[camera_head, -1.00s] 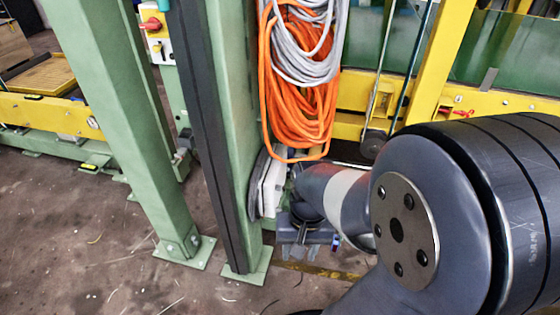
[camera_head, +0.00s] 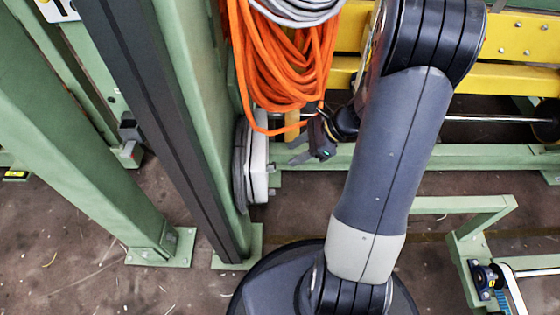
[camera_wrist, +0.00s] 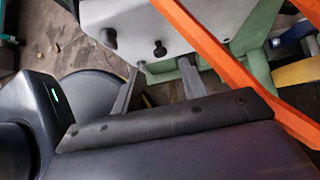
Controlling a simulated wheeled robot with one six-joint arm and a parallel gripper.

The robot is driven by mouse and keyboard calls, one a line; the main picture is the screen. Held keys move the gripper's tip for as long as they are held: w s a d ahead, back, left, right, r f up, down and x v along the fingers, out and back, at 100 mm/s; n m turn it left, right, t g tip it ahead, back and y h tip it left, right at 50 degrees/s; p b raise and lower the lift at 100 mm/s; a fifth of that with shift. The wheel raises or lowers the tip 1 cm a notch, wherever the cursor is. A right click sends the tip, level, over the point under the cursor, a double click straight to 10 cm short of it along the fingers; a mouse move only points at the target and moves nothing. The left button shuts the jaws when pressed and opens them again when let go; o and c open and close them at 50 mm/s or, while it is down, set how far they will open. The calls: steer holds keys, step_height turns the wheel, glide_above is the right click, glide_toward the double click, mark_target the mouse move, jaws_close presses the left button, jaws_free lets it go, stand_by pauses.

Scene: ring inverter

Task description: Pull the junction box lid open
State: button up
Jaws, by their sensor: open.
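The junction box appears to be the pale grey-white box (camera_head: 259,165) on the side of the green post in the head view, seen nearly edge-on. In the wrist view its pale face (camera_wrist: 135,22) fills the upper middle and carries two dark knobs (camera_wrist: 160,48). My gripper (camera_head: 294,150) is open and empty, just right of the box's upper part and pointing left towards it. In the wrist view the two fingers (camera_wrist: 160,75) lie apart just below the pale face. I cannot tell whether they touch it. The lid's seam is not clear.
An orange cable coil (camera_head: 280,65) hangs directly above my gripper, and its strands cross the wrist view (camera_wrist: 215,55). Green posts (camera_head: 205,110) stand on the left. A green rail (camera_head: 480,157) and a yellow beam (camera_head: 500,80) run behind my arm. Bare floor (camera_head: 75,255) lies at lower left.

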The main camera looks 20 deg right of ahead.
steer(key=b+x, duration=0.2)
steer(key=x, duration=0.4)
steer(key=shift+a+f, duration=0.2)
steer(key=shift+f, duration=0.05)
steer(key=shift+w, duration=0.1)
jaws_close()
